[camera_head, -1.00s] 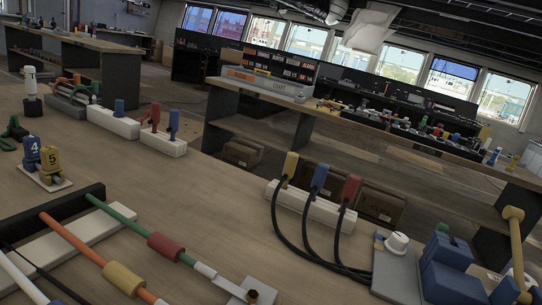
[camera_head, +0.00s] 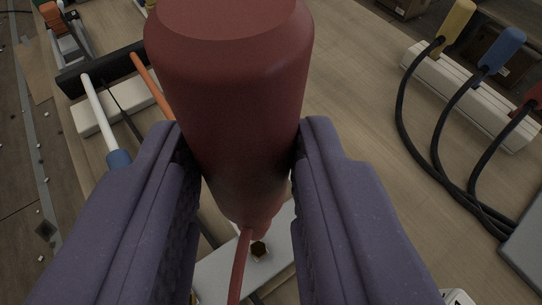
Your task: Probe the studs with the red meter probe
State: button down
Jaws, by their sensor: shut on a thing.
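My gripper (camera_head: 245,150) has two purple fingers in the lower half of the view, shut on the red meter probe (camera_head: 230,85). The probe is thick near the camera and narrows away from it. A thin red strand (camera_head: 239,268) runs down from its narrow end. No other stud is clear.
A white block (camera_head: 465,95) at right carries yellow (camera_head: 457,22), blue (camera_head: 503,48) and red plugs with looping black cables (camera_head: 437,145). At left, a black bar (camera_head: 100,70) bears a white rod (camera_head: 99,115) and an orange rod (camera_head: 152,82). Bare bench (camera_head: 350,85) lies between.

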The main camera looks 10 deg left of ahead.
aim_at(254, 230)
jog(key=shift+f+b, duration=0.15)
jog(key=shift+b, duration=0.4)
notch_tip(254, 230, down, 6)
jog(key=b, duration=0.6)
jog(key=shift+f+b, duration=0.1)
jog(key=shift+b, duration=0.6)
jog(key=shift+f+b, duration=0.3)
jog(key=shift+b, duration=0.4)
dwell(0.9)
jog(key=shift+r, duration=0.15)
jog(key=shift+r+p, duration=1.7)
jog(key=shift+r, duration=1.25)
